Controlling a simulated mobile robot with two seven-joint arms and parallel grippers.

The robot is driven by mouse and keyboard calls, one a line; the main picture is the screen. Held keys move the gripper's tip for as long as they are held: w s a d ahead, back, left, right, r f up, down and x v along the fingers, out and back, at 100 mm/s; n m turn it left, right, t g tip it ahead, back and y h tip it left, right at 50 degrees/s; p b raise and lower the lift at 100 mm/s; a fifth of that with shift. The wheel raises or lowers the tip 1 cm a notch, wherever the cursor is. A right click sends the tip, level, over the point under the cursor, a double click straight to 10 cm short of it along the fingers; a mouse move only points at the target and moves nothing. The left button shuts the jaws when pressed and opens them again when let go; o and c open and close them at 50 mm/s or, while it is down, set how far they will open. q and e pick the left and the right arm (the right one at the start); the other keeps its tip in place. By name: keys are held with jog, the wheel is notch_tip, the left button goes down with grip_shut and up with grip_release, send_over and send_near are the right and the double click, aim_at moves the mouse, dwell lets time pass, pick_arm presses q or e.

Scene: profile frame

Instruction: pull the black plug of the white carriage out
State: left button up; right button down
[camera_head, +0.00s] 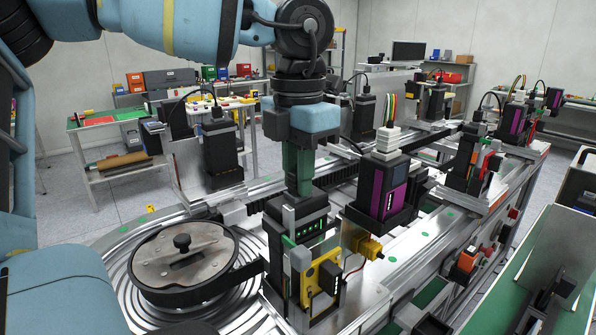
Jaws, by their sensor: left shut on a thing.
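My left gripper (302,188) points straight down with its green fingers closed at the top of a carriage (300,258) in the front middle. This carriage has a black block with green lights, pale grey brackets and a yellow plate on its front. The fingers hide most of what they hold; I take it to be the black plug, low down at the block's top. I cannot tell whether the plug is still seated. My right gripper is not in view.
A purple and black carriage (383,198) with a white stack stands close on the right. A black unit with a cable (220,152) stands behind left. A round lidded metal disc (183,258) lies at front left. Several more carriages stand along the rail at right.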

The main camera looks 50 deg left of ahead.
pick_arm(q)
jog(key=shift+r, duration=0.1)
grip_shut()
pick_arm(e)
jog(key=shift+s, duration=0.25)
pick_arm(q)
jog(key=shift+r, duration=0.2)
jog(key=shift+r, duration=0.3)
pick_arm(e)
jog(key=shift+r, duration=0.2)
pick_arm(q)
jog(key=shift+r, duration=0.1)
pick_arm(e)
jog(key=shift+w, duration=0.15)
pick_arm(q)
jog(key=shift+r+p, duration=0.3)
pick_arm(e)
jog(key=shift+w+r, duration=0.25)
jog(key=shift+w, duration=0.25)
pick_arm(q)
jog(key=shift+r, duration=0.1)
jog(key=shift+r+p, duration=0.4)
jog(key=shift+r, duration=1)
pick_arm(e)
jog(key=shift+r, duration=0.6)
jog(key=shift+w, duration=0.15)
